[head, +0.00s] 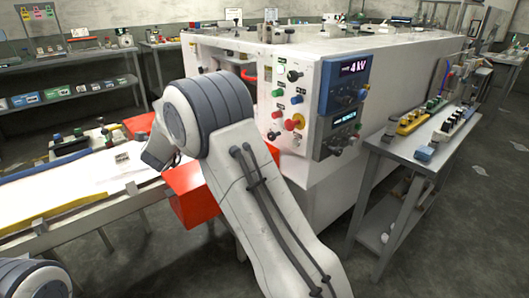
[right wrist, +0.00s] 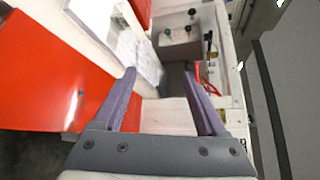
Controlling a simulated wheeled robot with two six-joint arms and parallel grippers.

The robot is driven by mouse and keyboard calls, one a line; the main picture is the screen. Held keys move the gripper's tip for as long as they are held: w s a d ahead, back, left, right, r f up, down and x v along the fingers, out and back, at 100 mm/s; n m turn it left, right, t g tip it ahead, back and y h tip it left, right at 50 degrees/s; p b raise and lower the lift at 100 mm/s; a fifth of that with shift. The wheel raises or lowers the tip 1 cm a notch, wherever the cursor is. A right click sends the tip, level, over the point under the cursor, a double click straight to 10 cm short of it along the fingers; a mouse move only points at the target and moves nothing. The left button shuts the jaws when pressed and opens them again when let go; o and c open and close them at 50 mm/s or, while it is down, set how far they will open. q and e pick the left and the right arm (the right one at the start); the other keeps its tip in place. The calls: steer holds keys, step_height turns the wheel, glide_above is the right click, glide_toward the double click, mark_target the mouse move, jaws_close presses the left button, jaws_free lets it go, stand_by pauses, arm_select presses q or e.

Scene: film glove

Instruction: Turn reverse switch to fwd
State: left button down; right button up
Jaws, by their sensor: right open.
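The control panel (head: 305,85) is on the near end of the large white machine. Labels are too small to read, so I cannot tell which is the reverse switch. My right arm stands in front, left of the panel; its gripper is mostly hidden in the head view. In the right wrist view my right gripper (right wrist: 159,76) is open and empty, apart from the controls. My left gripper is out of view.
A blue module with a "4 kV" display (head: 352,68) sits right of the knobs. Red boxes (head: 190,197) stand beside my right arm. A grey side table (head: 398,146) with small parts is at right. A bench with white sheet (head: 75,190) is at left.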

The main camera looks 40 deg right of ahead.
steer(key=s+d+f+m+g+h+b, duration=0.1)
steer(key=d+f+m+g+h, duration=0.15)
steer(key=d+m, duration=0.35)
steer(key=s+d+f+m+g+h+b, duration=0.2)
steer(key=d+f+m+h, duration=0.15)
steer(key=d, duration=0.45)
steer(key=m+g+h, duration=0.3)
steer(key=m+g, duration=0.2)
glide_toward(270, 137)
steer(key=shift+m, duration=0.25)
steer(key=x, duration=1.1)
steer(key=shift+w+d+b, duration=0.1)
steer(key=shift+b, duration=0.2)
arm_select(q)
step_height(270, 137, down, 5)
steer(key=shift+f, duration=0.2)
arm_select(e)
jaws_close()
